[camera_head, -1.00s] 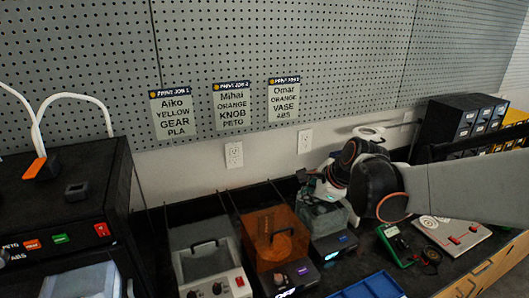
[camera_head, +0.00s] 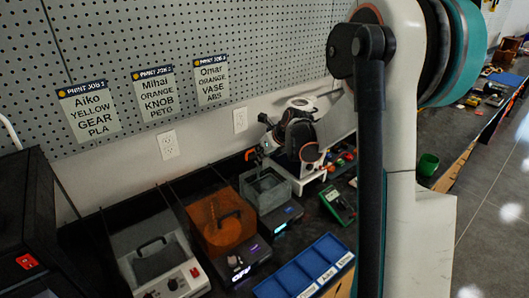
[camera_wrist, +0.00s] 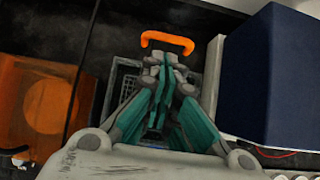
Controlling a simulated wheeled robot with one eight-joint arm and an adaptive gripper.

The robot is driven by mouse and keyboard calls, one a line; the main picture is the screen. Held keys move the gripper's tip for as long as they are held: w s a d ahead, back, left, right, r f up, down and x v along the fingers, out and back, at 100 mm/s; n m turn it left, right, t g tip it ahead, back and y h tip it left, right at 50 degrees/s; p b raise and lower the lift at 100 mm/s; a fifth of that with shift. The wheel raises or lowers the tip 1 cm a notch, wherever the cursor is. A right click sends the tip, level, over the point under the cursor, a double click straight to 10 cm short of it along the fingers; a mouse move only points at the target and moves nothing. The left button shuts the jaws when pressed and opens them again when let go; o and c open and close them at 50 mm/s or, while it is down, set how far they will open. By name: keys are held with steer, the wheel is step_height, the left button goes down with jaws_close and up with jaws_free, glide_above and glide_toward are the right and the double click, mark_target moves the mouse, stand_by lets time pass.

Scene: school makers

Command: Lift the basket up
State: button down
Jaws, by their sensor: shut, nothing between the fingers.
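The basket (camera_wrist: 124,82) is a grey mesh one with an orange handle (camera_wrist: 168,41), seen from above in the wrist view. My gripper (camera_wrist: 165,66) is shut and empty, with its fingertips just short of the handle in that view; I cannot tell whether they touch it. The fingers hide much of the basket. In the head view, my gripper (camera_head: 263,148) is above the clear tank (camera_head: 266,189), and a bit of the orange handle (camera_head: 249,154) shows beside it. The basket's body is hard to make out there.
The orange-lidded box (camera_head: 220,225) and grey-lidded box (camera_head: 153,256) stand left of the tank. A blue divided tray (camera_head: 308,268) lies in front, and a green meter (camera_head: 337,206) to the right. A dark blue block (camera_wrist: 275,70) is close on the right in the wrist view.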

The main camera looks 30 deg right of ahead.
mark_target(253, 159)
steer(key=shift+b+x, duration=0.5)
steer(key=shift+x, duration=1.85)
